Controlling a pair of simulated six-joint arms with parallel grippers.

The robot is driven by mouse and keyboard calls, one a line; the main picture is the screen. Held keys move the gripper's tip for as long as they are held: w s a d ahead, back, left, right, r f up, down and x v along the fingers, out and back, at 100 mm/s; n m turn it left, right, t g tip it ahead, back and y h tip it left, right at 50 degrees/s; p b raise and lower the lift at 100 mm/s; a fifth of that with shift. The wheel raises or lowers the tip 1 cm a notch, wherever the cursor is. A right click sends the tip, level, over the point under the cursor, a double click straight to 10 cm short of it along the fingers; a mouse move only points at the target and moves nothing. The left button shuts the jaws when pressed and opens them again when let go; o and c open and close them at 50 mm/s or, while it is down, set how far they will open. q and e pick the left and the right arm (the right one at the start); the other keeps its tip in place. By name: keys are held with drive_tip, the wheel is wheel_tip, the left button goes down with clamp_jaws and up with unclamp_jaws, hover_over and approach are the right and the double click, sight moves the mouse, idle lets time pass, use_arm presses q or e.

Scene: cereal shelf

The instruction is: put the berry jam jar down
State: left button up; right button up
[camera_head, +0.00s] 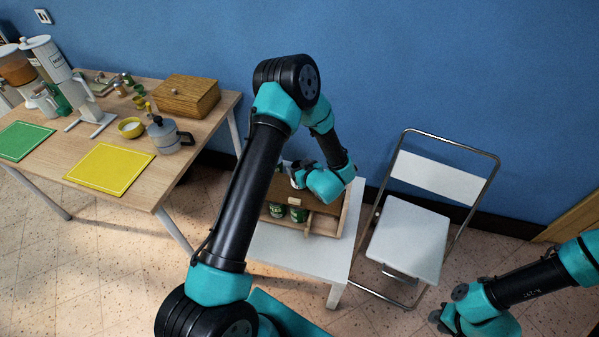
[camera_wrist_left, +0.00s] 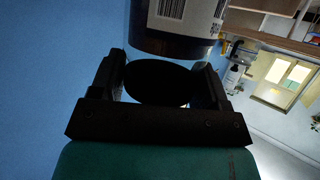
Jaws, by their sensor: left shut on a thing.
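My left gripper (camera_head: 299,172) is shut on a dark jar with a white label, which I take to be the berry jam jar. The jar fills the top of the left wrist view (camera_wrist_left: 178,38), between the fingers and beyond them; its label shows a barcode. In the head view the gripper is over the top of a small wooden shelf box (camera_head: 324,224), and my arm hides most of the jar. I cannot tell whether the jar touches the wood. My right gripper (camera_head: 440,319) is at the bottom right, away from the shelf; its fingers are not clear.
Green cans (camera_head: 298,214) stand in the shelf box's lower compartment. The box sits on a white table (camera_head: 300,258). A white folding chair (camera_head: 408,240) stands to the right. A wooden table on the left holds a yellow mat (camera_head: 110,169), a moka pot (camera_head: 165,136) and a wooden box (camera_head: 186,96).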

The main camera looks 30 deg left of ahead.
use_arm(q)
drive_tip(key=shift+w, duration=0.1)
drive_tip(key=shift+w+a, duration=0.15)
drive_tip(key=shift+w+a+f, duration=0.15)
drive_tip(key=shift+w+f, duration=0.05)
drive_tip(key=shift+f, duration=1.6)
drive_tip(key=shift+f, duration=0.15)
drive_tip(key=o, duration=1.5)
